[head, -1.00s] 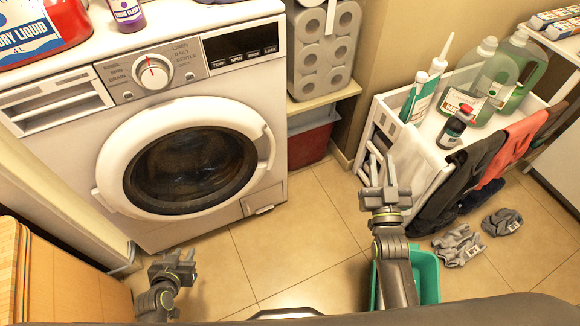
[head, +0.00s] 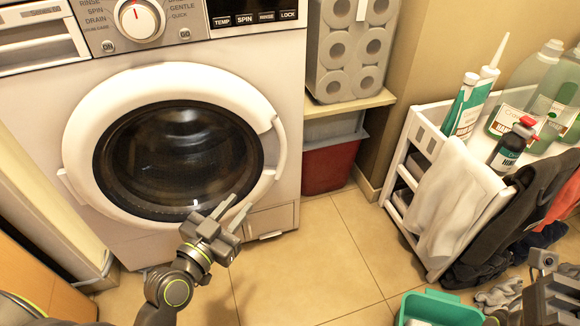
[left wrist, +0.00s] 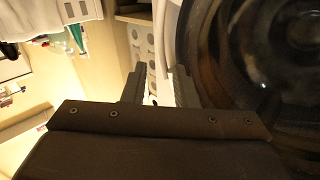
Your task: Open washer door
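The white washer (head: 285,75) faces me, with its round door (head: 95,110) shut. The door has a white ring around dark glass (head: 180,160). A curved white handle (head: 280,155) is on the ring's right side. My left gripper (head: 238,208) is open and empty in front of the door's lower right, below the handle and apparently apart from it. In the left wrist view its two fingers (left wrist: 158,85) are spread, with the dark glass (left wrist: 285,60) to their right. My right gripper (head: 555,268) is at the lower right edge, partly cut off; its finger state is unclear.
A white rack (head: 405,195) with bottles and hanging cloths stands at the right. A teal bin (head: 440,308) is on the floor in front of it. Paper rolls (head: 350,60) sit on a shelf (head: 350,108) above a red box (head: 330,165). Tiled floor (head: 310,260) is clear between.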

